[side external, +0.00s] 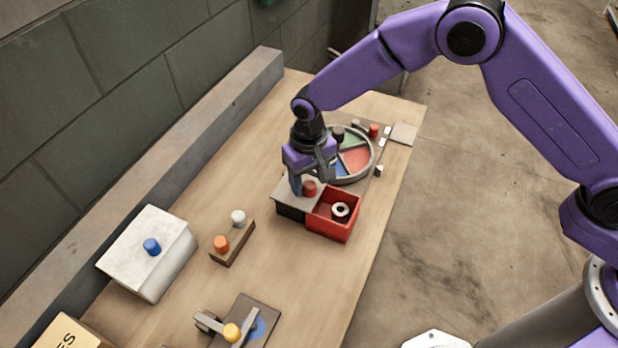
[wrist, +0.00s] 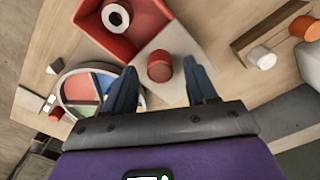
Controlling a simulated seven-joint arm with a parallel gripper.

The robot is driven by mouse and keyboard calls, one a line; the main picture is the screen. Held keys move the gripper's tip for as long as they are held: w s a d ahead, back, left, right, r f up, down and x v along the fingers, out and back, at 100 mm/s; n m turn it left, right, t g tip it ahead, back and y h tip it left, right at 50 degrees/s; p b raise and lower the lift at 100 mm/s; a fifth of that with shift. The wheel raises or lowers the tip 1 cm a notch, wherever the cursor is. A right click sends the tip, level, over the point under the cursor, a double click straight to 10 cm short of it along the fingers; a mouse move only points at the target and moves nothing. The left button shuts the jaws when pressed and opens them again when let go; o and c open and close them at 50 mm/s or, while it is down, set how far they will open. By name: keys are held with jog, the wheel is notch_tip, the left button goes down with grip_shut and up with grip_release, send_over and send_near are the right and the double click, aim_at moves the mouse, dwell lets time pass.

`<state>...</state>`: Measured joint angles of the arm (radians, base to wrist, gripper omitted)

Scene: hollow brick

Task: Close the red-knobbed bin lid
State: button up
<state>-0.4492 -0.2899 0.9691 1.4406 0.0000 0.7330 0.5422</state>
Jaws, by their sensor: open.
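The bin has a red compartment (side external: 334,225), open on top, with a white ring (side external: 341,211) inside. A pale grey sliding lid (side external: 290,187) lies over the dark half beside it, leaving the red half uncovered. The lid's red knob (side external: 309,187) stands upright near the lid's middle. My gripper (side external: 303,188) is open and low over the lid. In the wrist view, the knob (wrist: 160,66) lies between the two spread fingertips of my gripper (wrist: 160,64), with a gap on each side. Whether the fingertips reach down to knob height is hard to tell.
A round sectioned tray (side external: 355,160) stands just behind the bin. A wooden block with orange and white knobs (side external: 232,242) and a white box with a blue knob (side external: 150,252) are to the left. A yellow-knobbed fixture (side external: 240,325) sits in front. Bare table lies right of the bin.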

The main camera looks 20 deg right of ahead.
jog(key=shift+f, duration=0.25)
grip_shut()
jog(key=shift+s+d, duration=3.15)
jog(key=shift+d, duration=0.05)
grip_release()
